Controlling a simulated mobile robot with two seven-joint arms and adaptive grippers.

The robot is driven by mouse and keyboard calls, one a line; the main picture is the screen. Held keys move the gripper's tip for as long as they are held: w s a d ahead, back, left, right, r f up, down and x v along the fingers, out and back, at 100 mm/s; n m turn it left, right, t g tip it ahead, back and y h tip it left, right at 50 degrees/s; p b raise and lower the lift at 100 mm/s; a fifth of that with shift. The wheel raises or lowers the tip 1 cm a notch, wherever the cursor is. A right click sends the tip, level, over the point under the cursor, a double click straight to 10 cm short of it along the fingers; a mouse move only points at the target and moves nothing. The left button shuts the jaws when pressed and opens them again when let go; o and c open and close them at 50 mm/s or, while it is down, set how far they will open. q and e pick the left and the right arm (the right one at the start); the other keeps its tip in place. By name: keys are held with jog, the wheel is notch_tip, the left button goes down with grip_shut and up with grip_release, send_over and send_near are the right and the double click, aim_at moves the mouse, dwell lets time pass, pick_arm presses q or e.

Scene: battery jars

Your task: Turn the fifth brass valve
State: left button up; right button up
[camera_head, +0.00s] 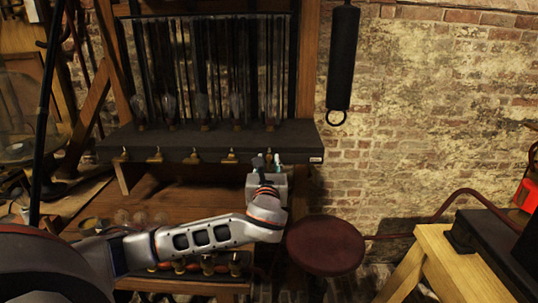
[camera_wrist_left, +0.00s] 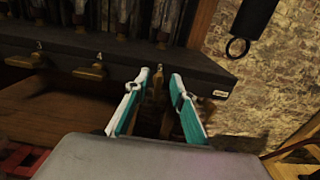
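A row of brass valves runs along the front edge of a dark shelf (camera_head: 110,144). The fourth valve from the left (camera_head: 231,157) is just left of my left gripper (camera_head: 267,160). The fifth brass valve (camera_wrist_left: 158,82) shows upright between the two white-and-teal fingers of my left gripper (camera_wrist_left: 161,84) in the left wrist view. The fingers are apart, with a visible gap on each side of the valve. In the head view the fifth valve is mostly hidden by the gripper. My right gripper is in neither view.
Glass jars (camera_head: 205,108) stand on the shelf behind the valves. A black cylinder with a ring (camera_head: 342,60) hangs on the brick wall to the right. A round dark red stool (camera_head: 326,246) stands below right. A wooden bench (camera_head: 455,262) is at the lower right.

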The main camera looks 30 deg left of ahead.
aim_at(269, 157)
pick_arm(q)
jog(key=shift+x, duration=2.3)
jog(key=shift+d, duration=0.1)
grip_shut()
